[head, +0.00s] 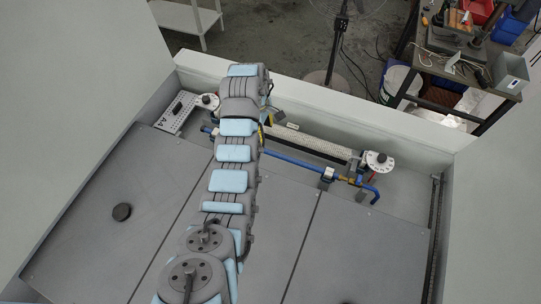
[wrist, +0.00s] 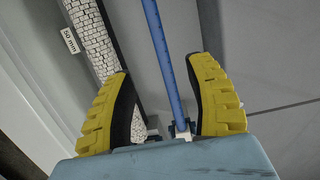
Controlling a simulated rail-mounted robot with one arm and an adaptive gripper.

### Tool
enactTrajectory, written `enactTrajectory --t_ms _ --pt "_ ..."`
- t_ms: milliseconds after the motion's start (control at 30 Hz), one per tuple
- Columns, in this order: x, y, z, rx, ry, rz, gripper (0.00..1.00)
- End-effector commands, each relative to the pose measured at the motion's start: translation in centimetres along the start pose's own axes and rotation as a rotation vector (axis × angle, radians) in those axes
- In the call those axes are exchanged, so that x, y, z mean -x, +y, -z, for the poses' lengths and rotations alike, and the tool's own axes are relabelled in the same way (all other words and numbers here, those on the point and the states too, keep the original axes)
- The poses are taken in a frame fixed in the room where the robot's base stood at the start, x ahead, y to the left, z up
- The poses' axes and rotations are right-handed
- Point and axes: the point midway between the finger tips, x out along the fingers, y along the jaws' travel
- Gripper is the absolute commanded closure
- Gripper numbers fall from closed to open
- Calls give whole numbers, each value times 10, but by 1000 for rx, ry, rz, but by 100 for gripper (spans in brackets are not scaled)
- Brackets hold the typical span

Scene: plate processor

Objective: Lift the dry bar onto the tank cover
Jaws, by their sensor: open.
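The dry bar, seen as a slim blue pipe (head: 295,162), lies along the far side of the machine, with a bent right end. My arm hides its middle left part. In the wrist view the blue pipe (wrist: 163,45) runs lengthwise between the two yellow fingers of my gripper (wrist: 160,68). The gripper is open, with a gap on both sides of the pipe; I cannot tell how deep the pipe sits between the fingers. The tank cover (head: 345,245) is made of flat grey panels in front of the pipe.
A white textured roller (head: 310,143) lies just behind the pipe; it also shows close to the left finger in the wrist view (wrist: 93,38). Round white dials (head: 378,160) stand near the roller's ends. The right panels are clear.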

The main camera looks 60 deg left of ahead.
Motion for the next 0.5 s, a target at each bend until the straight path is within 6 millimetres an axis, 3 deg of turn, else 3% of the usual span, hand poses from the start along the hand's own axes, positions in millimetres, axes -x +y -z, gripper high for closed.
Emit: enactTrajectory --t_ms 33,500 --pt "-12 0 0 -1 0 0 46" --pt "-66 0 0 -1 0 -1 46"
